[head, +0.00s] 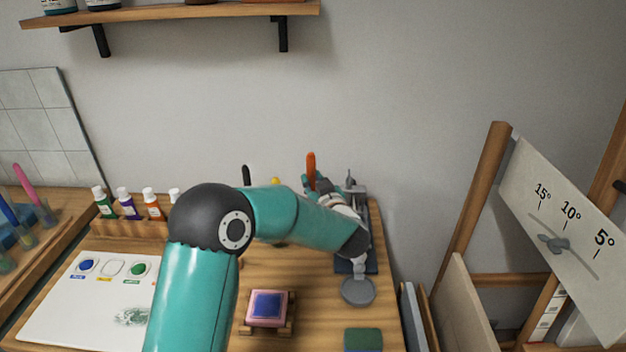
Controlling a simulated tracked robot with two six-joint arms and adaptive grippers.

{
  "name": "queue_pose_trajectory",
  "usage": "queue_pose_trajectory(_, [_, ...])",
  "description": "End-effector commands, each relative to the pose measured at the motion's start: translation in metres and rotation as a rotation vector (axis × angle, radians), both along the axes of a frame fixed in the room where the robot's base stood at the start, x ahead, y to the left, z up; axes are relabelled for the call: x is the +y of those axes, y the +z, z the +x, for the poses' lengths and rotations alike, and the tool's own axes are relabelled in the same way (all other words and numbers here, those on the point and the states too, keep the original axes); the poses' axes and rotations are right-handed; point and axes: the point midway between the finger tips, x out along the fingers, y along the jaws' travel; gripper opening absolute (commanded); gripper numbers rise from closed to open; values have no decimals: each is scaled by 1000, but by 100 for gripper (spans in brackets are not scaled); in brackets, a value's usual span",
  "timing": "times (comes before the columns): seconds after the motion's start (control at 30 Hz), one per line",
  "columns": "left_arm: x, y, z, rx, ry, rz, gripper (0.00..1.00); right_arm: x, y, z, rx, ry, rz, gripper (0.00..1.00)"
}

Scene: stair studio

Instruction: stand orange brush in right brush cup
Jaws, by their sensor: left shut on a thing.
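The orange brush (311,166) stands about upright near the back of the wooden table, close to the wall. My left gripper (316,187) is shut on it, low on the part that shows. The brush's lower end is hidden behind my left arm. No brush cup shows clearly in the head view. A black tip (246,174) and a yellow tip (276,181) stick up behind my arm, left of the orange brush, and what holds them is hidden. I cannot tell whether the orange brush is inside a cup. My right gripper is out of view.
Paint bottles (127,204) stand in a wooden rack at the left. A white sheet (80,300) lies in front. A pink block with a blue top (267,308), a grey round piece (358,291) and a green pad (363,339) lie nearer. A tilted angle board (565,235) stands right.

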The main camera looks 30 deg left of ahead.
Motion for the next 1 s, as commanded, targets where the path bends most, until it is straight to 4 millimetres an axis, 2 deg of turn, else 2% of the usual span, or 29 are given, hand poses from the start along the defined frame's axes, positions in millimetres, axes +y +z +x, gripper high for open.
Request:
queue_pose_trajectory(0.03, [0,-8,0,1,0,1,0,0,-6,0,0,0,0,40])
queue_pose_trajectory(0.6, [0,-52,0,0,1,0,0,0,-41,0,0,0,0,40])
queue_pose_trajectory(1.0, [0,-62,0,0,1,0,0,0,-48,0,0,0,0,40])
